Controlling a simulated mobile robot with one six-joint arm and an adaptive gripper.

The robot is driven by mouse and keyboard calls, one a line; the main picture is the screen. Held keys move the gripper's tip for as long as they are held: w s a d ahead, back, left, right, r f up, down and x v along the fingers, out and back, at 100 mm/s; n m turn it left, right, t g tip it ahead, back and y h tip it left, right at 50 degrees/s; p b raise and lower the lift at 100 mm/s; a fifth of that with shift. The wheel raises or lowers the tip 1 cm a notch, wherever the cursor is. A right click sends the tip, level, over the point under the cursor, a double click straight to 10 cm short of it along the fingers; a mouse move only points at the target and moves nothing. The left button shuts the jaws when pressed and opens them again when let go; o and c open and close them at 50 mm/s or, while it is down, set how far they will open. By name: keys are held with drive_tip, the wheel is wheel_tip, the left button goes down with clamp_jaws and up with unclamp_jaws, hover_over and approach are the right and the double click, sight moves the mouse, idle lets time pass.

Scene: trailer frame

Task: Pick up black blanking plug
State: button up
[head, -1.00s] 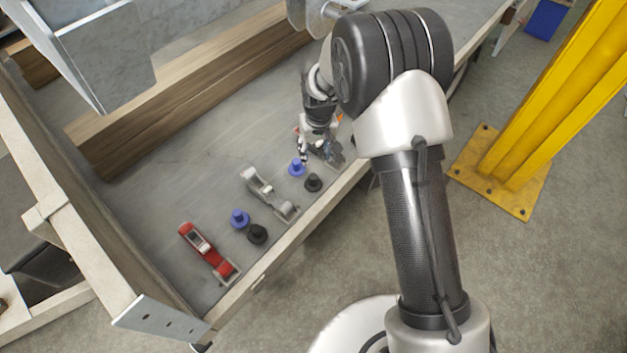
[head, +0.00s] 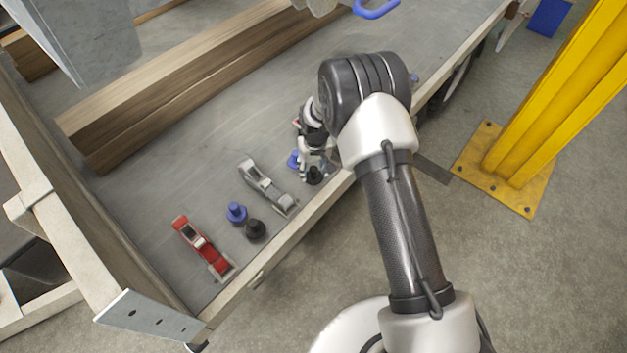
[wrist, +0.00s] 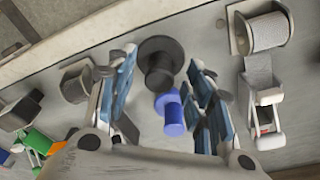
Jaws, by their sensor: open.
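One black blanking plug (head: 315,175) stands on the grey trailer bed near its edge, just under my gripper (head: 311,163) in the head view. In the wrist view this black plug (wrist: 161,62) shows between the tips of my open gripper (wrist: 160,68), touching neither finger as far as I can see. A blue plug (wrist: 171,112) stands beside it, also between the fingers and closer to the palm. A second black plug (head: 255,229) stands further left on the bed, beside another blue plug (head: 237,212).
A grey clamp-like tool (head: 267,187) lies between the two plug pairs and shows in the wrist view (wrist: 265,100). A red tool (head: 203,248) lies further left. Wooden beams (head: 180,80) run along the back. A yellow post (head: 545,110) stands off the bed at right.

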drive_tip(key=shift+f, duration=0.4)
drive_tip(key=shift+r, duration=0.1)
drive_tip(key=shift+c, duration=0.6)
clamp_jaws()
